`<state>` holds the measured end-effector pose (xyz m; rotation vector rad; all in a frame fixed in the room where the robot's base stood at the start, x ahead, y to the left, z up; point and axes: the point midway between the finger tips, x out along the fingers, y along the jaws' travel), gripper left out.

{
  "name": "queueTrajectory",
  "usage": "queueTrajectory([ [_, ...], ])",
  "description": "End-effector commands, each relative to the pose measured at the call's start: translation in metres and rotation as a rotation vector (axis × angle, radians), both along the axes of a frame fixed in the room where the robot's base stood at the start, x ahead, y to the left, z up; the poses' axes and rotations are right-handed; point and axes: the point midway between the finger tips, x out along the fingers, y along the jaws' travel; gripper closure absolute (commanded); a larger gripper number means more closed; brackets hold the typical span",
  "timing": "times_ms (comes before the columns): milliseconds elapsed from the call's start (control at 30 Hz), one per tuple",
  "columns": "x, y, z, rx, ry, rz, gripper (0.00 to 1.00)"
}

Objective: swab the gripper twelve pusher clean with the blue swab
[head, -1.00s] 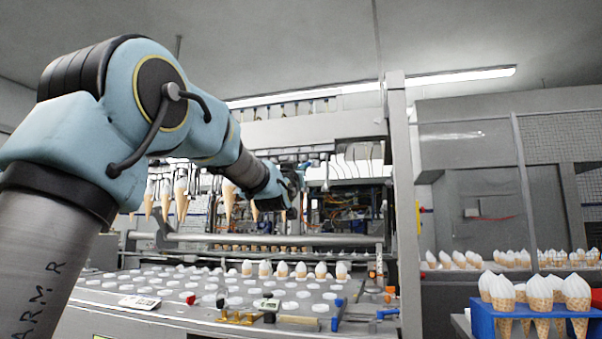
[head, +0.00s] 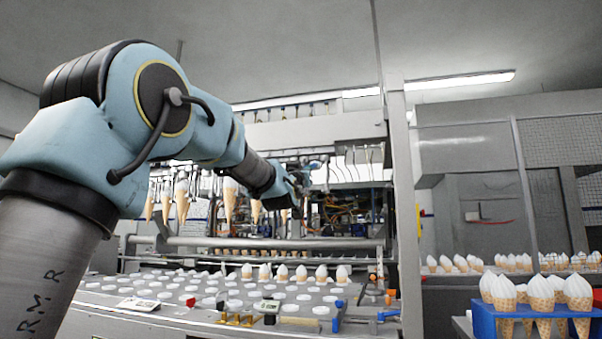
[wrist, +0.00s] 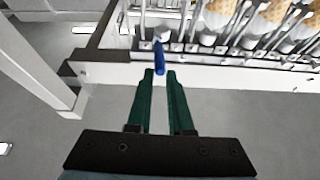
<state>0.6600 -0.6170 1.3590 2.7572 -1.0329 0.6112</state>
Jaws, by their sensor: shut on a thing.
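My gripper (wrist: 160,75) has dark green fingers in the wrist view, shut on the blue swab (wrist: 159,58). The swab points away from me, its pale end over the edge of a row of upright metal rods. I cannot tell whether that end touches a rod. The row of pushers and grippers (wrist: 206,42) runs across the top of the wrist view. No number is readable, so I cannot tell which is the gripper twelve pusher. In the head view my wrist reaches in among the machine's parts, and the swab cannot be made out.
Cones (wrist: 270,12) sit among the rods at upper right of the wrist view. A pale rail (wrist: 115,72) borders the row, and a pale post (wrist: 45,60) stands left. In the head view, cones (head: 230,200) hang beside my arm, and a blue rack (head: 487,322) stands right.

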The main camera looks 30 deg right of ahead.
Motion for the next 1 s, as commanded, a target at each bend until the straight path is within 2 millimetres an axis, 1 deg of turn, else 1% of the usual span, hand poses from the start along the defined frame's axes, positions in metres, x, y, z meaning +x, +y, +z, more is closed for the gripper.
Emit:
queueTrajectory([
  [200,-0.002,0.002,0.000,-0.001,-0.002,0.000,1.00],
  [733,-0.038,0.035,-0.002,-0.001,-0.002,0.000,1.00],
  [833,-0.042,0.039,-0.001,-0.001,-0.002,0.000,1.00],
  [1000,-0.044,0.041,0.000,-0.001,-0.001,0.000,1.00],
])
